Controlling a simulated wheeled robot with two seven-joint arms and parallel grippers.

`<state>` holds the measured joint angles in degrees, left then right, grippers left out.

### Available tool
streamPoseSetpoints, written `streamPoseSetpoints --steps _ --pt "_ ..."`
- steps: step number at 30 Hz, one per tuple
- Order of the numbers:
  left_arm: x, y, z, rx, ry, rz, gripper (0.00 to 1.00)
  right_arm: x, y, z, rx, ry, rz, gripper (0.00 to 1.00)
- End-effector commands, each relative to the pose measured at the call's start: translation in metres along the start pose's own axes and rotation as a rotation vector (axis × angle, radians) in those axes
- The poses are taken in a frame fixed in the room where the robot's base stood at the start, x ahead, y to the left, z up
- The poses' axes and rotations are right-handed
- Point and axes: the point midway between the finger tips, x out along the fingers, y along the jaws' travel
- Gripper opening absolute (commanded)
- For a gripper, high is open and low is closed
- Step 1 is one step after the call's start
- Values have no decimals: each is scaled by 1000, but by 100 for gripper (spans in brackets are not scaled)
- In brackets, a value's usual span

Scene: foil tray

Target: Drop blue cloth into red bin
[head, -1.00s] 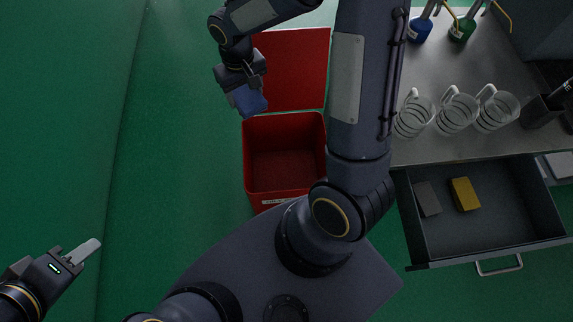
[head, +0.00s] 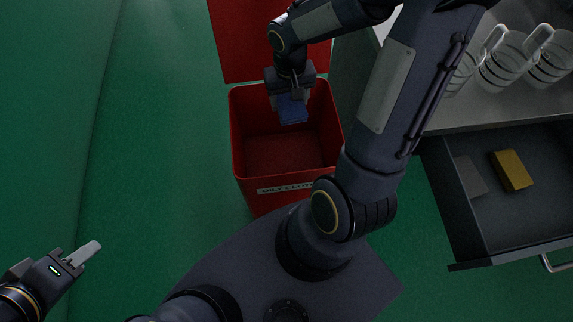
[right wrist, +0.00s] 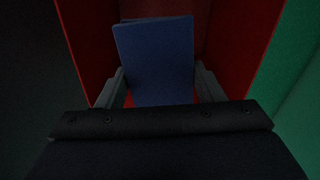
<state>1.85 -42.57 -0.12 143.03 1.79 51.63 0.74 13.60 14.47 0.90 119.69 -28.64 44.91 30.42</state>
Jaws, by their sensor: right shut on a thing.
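The blue cloth (head: 292,109) is held in my right gripper (head: 291,98), over the far part of the red bin's opening. In the right wrist view the cloth (right wrist: 158,60) sits between the two fingers, with the red walls around it. The red bin (head: 243,150) stands open with its lid (head: 240,40) tipped back; its inside floor looks empty where I can see it. A label is on its front. My left gripper (head: 80,258) is far off at the lower left, away from the bin. Its fingers overlap in the picture, so its opening is unclear.
At the right a grey counter (head: 497,108) holds several clear glass jugs. Below it an open drawer (head: 505,225) contains a yellow block (head: 512,170) and a grey block (head: 470,177). Green floor (head: 160,150) is free left of the bin.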

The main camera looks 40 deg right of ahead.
Motion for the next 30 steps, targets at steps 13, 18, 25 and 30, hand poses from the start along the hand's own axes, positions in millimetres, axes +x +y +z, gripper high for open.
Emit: streamPoseSetpoints --steps 13,18,25,30 --pt "33 -15 16 0 0 0 36 47 0 0 1 -2 0 40" --pt "40 -18 20 0 0 0 36 58 0 0 0 -1 0 40" --pt "39 -18 20 0 0 0 36 58 0 0 0 0 0 40" --pt "39 -18 20 0 0 0 36 58 0 0 0 0 0 77"
